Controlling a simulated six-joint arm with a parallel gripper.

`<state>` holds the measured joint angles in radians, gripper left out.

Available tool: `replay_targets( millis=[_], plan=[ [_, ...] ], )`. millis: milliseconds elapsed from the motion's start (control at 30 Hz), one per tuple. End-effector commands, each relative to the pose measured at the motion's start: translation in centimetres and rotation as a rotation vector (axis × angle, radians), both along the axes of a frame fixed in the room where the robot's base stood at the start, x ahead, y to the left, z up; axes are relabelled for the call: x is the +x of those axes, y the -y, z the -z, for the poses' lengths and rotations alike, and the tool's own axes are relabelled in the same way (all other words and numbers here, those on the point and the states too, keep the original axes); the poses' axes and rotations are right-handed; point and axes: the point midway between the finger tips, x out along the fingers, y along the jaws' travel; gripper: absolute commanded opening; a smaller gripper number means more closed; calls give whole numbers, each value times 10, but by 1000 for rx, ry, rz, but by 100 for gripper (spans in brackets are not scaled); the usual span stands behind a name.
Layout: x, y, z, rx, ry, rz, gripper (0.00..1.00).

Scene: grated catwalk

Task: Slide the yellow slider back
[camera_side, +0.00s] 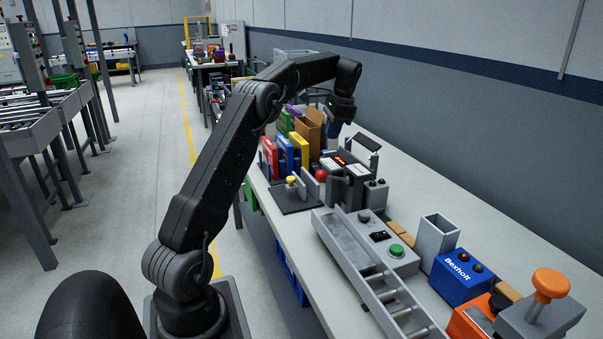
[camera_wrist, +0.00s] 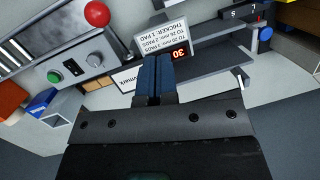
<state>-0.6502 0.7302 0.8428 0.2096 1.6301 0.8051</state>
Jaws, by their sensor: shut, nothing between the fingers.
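A small yellow knob (camera_side: 291,180) stands on a dark flat plate (camera_side: 297,203) near the left edge of the bench in the side view. It is the likely yellow slider; its track is too small to make out. It does not show in the wrist view. My gripper (camera_side: 332,133) is well behind it in the side view, pointing down over the bench, apart from the knob. In the wrist view its blue fingers (camera_wrist: 155,62) are together with nothing between them, in front of a sign with a red display (camera_wrist: 180,53).
A red ball knob (camera_side: 321,175) stands right of the yellow knob and also shows in the wrist view (camera_wrist: 97,14). Upright coloured binders (camera_side: 286,152) stand behind it. A grey control box with a green button (camera_side: 396,250) and a blue box (camera_side: 461,278) are nearer.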

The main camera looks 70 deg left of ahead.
Motion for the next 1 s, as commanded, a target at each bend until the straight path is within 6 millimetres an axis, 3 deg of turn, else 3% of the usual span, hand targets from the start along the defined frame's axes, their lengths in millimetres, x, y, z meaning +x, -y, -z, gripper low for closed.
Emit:
replay_targets(
  millis=[33,100,300,667,1000],
  plan=[
    [-3,-23,17,-17,-30,-8,0],
    [-9,-46,34,-36,-64,-9,0],
    [-25,-82,65,-76,-120,-9,0],
    [-34,-89,88,-85,-131,-9,0],
    [-50,-91,140,-84,-129,-8,0]
  ],
)
